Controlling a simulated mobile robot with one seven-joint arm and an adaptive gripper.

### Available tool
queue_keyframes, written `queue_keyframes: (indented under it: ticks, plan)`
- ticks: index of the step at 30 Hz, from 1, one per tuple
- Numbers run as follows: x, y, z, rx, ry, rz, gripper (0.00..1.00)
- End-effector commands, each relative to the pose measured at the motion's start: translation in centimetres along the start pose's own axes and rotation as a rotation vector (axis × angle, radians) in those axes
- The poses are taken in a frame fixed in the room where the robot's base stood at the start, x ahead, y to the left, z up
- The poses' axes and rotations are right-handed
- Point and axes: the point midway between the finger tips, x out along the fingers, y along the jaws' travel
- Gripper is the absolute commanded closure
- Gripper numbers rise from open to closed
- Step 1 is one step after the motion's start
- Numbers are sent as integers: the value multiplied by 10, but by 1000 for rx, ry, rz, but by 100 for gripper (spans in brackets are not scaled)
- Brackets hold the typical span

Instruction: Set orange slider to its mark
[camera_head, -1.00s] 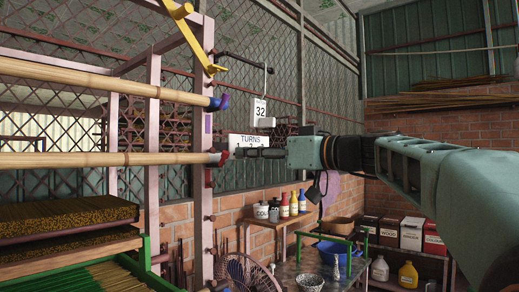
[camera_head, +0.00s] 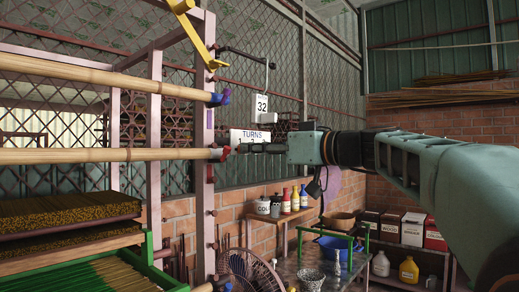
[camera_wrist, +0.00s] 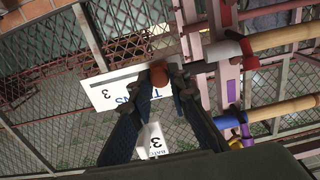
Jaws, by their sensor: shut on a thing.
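The orange slider (camera_wrist: 158,79) shows as a small orange-brown knob in the wrist view, at the lower edge of a white card marked TURNS (camera_wrist: 118,90). My gripper (camera_wrist: 160,74) is shut on the knob, with a dark fingertip on each side. In the head view, my gripper (camera_head: 240,148) reaches left just below the TURNS card (camera_head: 249,137), beside a pink post. The slider is hidden there. The card carries numbers, partly covered by my fingers. I cannot make out which one the slider sits at.
Two bamboo rollers (camera_head: 110,156) with coloured ends run left from the pink post (camera_head: 201,180). A white card reading 32 (camera_head: 262,107) hangs above. A yellow lever (camera_head: 193,32) is at the top. A bench with bottles (camera_head: 295,200) and a fan (camera_head: 250,272) stand below.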

Motion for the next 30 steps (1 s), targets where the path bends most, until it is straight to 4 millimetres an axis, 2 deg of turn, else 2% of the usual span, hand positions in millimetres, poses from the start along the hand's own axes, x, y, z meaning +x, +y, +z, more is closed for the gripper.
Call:
queue_keyframes:
  ticks: [12, 15, 20, 29, 30]
  plan:
    - [0, 71, -2, 0, 1, 5, 100]
    - [0, 84, -3, -1, 2, 4, 100]
    - [-1, 93, -2, -1, 3, 3, 100]
    - [-2, 94, -2, -2, 5, 7, 100]
    - [-2, 95, -2, -2, 5, 8, 80]
